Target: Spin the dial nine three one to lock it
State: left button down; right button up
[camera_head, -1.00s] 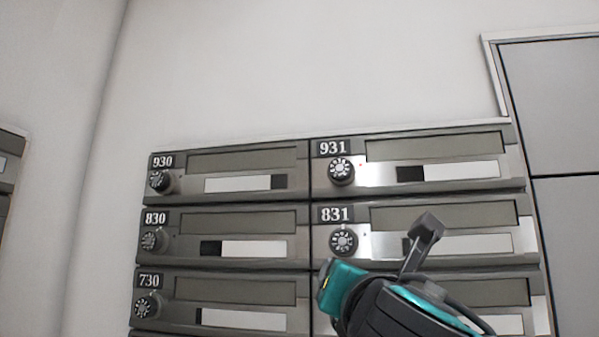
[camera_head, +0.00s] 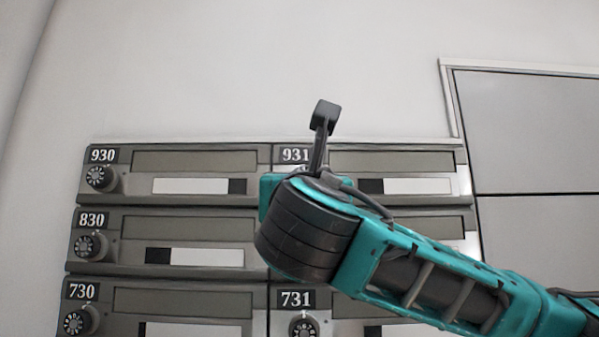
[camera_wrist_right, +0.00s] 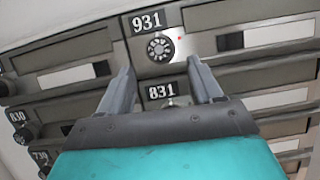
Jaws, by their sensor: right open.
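The mailbox labelled 931 (camera_head: 400,163) is at the top of the right column in the head view. In that view my right arm covers its dial. In the right wrist view the 931 dial (camera_wrist_right: 160,46) is in plain sight, round and grey with dark marks, with a small red dot to its right. My right gripper (camera_wrist_right: 158,72) is open and empty. Its two fingers point up toward the dial, one on each side and a little below it in the picture. I cannot tell how far off it is. My left gripper is not in view.
Mailbox 831 (camera_wrist_right: 162,92) lies just below 931, partly behind my gripper. Mailboxes 930 (camera_head: 195,160), 830 (camera_head: 185,226) and 730 (camera_head: 180,302) form the left column. Bare wall (camera_head: 230,60) is above, and a grey panel (camera_head: 530,130) is on the right.

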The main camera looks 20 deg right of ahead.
jog(key=p+x, duration=0.1)
jog(key=x, duration=0.5)
jog(key=shift+w, duration=0.2)
jog(key=c, duration=1.1)
